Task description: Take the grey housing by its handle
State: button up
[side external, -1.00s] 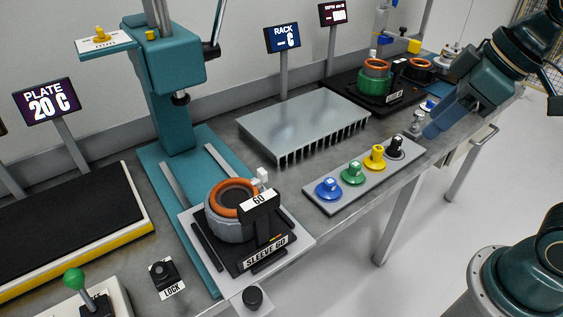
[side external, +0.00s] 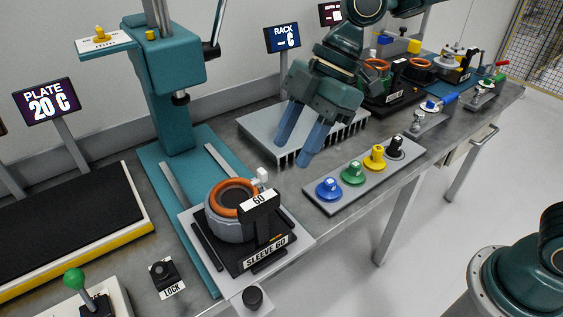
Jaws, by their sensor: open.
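The grey housing (side external: 226,228) sits upright on a black base marked SLEEVE 60, on the sliding plate of the teal press. An orange copper ring shows inside its top. Its black handle (side external: 259,204), labelled 60, stands on the side toward the camera. My gripper (side external: 296,155) is open and empty, with its two blue fingers pointing down. The lower side of the housing is partly hidden by the handle.
The teal press (side external: 178,110) rises behind the housing. A strip with coloured knobs (side external: 362,178) lies to its right. A ribbed rack (side external: 262,125) stands behind the strip. A black plate (side external: 75,215) with yellow edge and a LOCK button (side external: 164,273) are at left.

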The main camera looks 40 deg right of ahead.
aim_at(266, 195)
jog(key=shift+n, duration=0.3)
jog(key=shift+a+x, duration=0.15)
jog(key=shift+x, duration=2.25)
jog(key=shift+a+x, duration=0.15)
jog(key=shift+x, duration=2.2)
jog(key=shift+r, duration=0.1)
jog(key=shift+x, duration=2.5)
jog(key=shift+s+a+r, duration=0.1)
jog(key=shift+s+a, duration=0.05)
jog(key=shift+a, duration=0.05)
grip_shut()
